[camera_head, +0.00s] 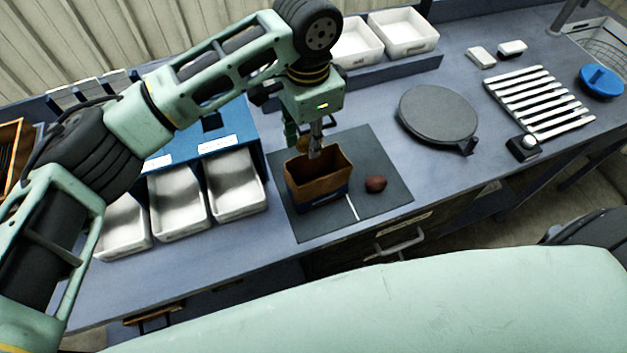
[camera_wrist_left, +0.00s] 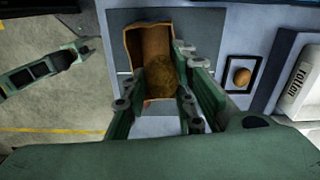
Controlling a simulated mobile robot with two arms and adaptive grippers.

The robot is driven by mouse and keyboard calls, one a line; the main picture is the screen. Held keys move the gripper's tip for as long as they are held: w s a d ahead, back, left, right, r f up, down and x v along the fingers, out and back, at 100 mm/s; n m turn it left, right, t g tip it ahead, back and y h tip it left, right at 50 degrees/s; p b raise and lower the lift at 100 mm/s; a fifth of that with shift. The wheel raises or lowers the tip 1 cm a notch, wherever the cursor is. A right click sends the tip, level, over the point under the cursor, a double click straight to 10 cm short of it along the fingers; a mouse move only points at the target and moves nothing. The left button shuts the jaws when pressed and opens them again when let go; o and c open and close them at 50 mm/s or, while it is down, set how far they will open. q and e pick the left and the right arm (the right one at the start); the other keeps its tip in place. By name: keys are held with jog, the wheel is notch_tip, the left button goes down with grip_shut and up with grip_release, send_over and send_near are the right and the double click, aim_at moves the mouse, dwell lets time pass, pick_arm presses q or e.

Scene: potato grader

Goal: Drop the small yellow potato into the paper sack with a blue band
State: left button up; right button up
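The paper sack (camera_head: 318,181) stands open and upright on a dark mat, with a blue band round its lower part. Its brown open mouth also shows in the left wrist view (camera_wrist_left: 136,48). My left gripper (camera_head: 304,146) points down over the sack's back edge. A yellow-brown potato (camera_head: 302,144) sits between its fingers, partly hidden by them. In the left wrist view this mottled potato (camera_wrist_left: 161,84) lies between the two fingers, with the sack's mouth beyond. A reddish potato (camera_head: 375,184) lies on the mat right of the sack.
White bins (camera_head: 181,206) stand left of the mat (camera_head: 376,160). A round dark disc (camera_head: 438,113) and a white slatted rack (camera_head: 540,101) are to the right. In the left wrist view, a dark-framed panel (camera_wrist_left: 231,85) bears a potato shape. The mat's right side is mostly free.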

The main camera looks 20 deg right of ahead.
pick_arm(q)
jog(key=o, duration=0.5)
jog(key=shift+o, duration=0.2)
jog(key=shift+r, duration=0.1)
notch_tip(320, 180, up, 12)
dwell(0.6)
